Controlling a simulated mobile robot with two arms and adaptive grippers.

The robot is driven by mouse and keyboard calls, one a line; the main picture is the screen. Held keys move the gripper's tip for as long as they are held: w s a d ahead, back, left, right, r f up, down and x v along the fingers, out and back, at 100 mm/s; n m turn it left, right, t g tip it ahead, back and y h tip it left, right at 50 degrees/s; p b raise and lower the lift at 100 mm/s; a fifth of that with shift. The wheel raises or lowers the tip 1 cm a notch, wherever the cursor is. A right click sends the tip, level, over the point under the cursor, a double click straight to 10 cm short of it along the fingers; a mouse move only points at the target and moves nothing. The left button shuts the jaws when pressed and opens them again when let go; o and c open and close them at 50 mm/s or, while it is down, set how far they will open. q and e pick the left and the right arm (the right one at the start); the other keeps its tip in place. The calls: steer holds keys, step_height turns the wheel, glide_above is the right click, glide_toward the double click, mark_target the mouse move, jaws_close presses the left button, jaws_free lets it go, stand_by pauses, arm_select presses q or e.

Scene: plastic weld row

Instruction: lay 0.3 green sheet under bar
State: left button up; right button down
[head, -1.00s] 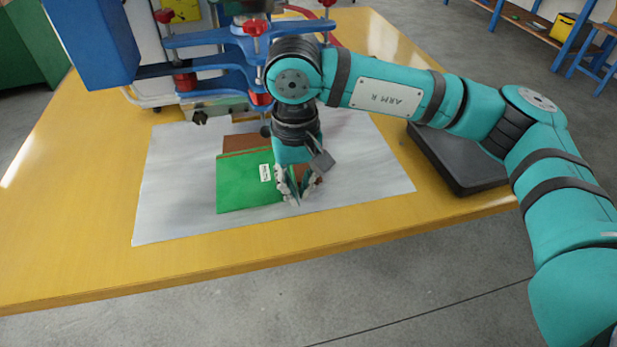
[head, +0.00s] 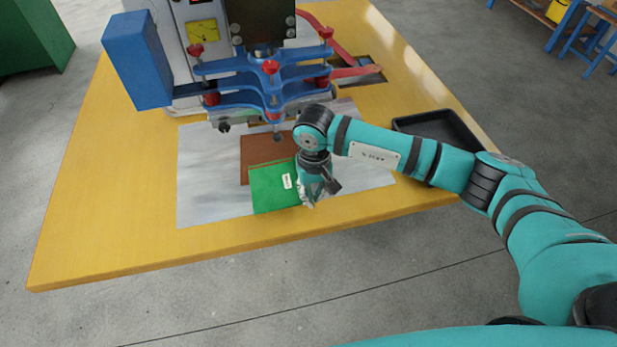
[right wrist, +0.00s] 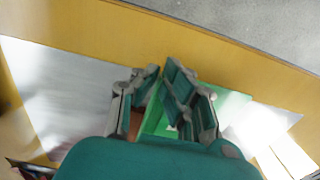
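The green sheet (head: 272,192), with a small white label, lies flat on the grey mat (head: 207,190) and overlaps a brown sheet (head: 262,155). My right gripper (head: 308,200) points down at the green sheet's right front corner. In the right wrist view its fingertips (right wrist: 162,68) are close together with a narrow gap. Green sheet (right wrist: 235,104) shows between and beside the fingers; whether they pinch it is unclear. The machine's grey lower bar (head: 232,115) lies beyond the sheets under blue clamp arms. My left gripper is out of view.
The weld machine with its blue box (head: 138,62) stands at the back of the yellow table (head: 110,215). A black tray (head: 440,126) is on the table to the right. The table's left and front left are clear.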

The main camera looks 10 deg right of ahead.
steer(key=shift+s+d+f, duration=0.15)
steer(key=shift+s+d, duration=0.05)
steer(key=shift+s+p, duration=0.2)
steer(key=shift+p, duration=0.3)
arm_select(q)
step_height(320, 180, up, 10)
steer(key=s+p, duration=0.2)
steer(key=p, duration=0.6)
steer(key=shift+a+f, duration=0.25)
arm_select(e)
steer(key=s, duration=1.6)
steer(key=shift+s+d, duration=0.25)
steer(key=shift+f, duration=0.1)
